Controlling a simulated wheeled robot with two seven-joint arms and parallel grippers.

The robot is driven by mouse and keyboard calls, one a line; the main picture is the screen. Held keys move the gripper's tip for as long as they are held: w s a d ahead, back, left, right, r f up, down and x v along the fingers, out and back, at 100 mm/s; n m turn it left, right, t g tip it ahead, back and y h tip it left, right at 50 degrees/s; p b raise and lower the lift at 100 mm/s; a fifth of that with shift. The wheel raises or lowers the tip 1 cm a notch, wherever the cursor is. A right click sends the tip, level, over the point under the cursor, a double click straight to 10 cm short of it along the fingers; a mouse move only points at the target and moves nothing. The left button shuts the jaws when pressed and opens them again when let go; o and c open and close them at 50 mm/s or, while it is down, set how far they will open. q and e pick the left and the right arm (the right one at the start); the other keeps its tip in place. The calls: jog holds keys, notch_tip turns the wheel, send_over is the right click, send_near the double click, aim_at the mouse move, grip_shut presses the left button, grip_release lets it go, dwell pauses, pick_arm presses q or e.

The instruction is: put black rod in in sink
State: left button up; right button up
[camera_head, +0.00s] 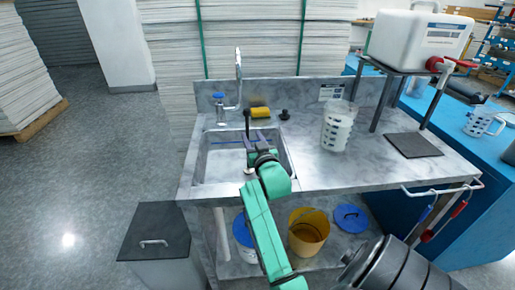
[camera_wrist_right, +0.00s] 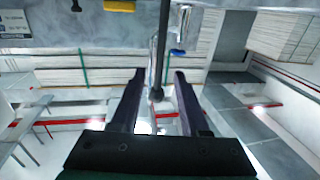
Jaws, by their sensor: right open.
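The black rod (camera_head: 247,122) stands roughly upright over the sink in the head view, just by my right gripper (camera_head: 261,134). In the right wrist view the rod (camera_wrist_right: 163,45) runs down from the top and its rounded end shows in the gap between the two fingers of my right gripper (camera_wrist_right: 159,76). The fingers are open, with space on both sides of the rod. I cannot tell what supports the rod. The grey sink (camera_head: 213,165) is set in the left part of the counter, partly hidden by my right arm. My left gripper is not in view.
A tall faucet (camera_head: 238,80) and a yellow sponge-like block (camera_head: 261,113) are behind the sink. A clear measuring jug (camera_head: 338,125) and a dark mat (camera_head: 412,145) stand on the marble counter (camera_head: 310,178) to the right. A yellow bucket (camera_head: 308,232) is below.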

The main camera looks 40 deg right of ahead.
jog(key=v, duration=0.7)
jog(key=shift+b, duration=0.3)
